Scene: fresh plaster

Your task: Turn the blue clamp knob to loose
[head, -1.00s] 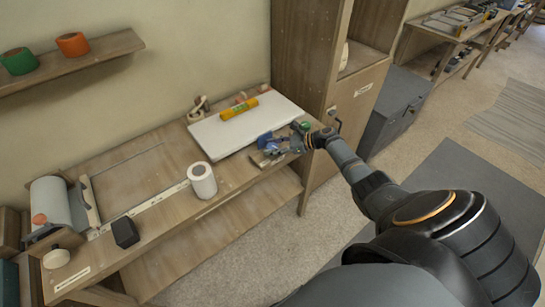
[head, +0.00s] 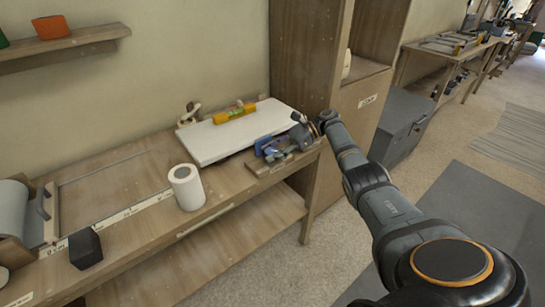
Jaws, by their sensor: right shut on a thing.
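The blue clamp (head: 263,143) sits at the front right corner of the white board on the workbench, above a small wooden block. My right gripper (head: 290,142) reaches in from the right at the clamp and is shut on its blue knob. The fingers and clamp overlap, so the exact contact is hard to see. The knob's turn position cannot be read at this size. My left gripper is out of view.
The white board (head: 205,142) carries a yellow level (head: 235,113). A white roll (head: 187,187) and a black block (head: 85,248) stand on the bench (head: 140,220). A tall wooden cabinet (head: 300,60) rises just behind my gripper. A grey cabinet (head: 402,115) stands at right.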

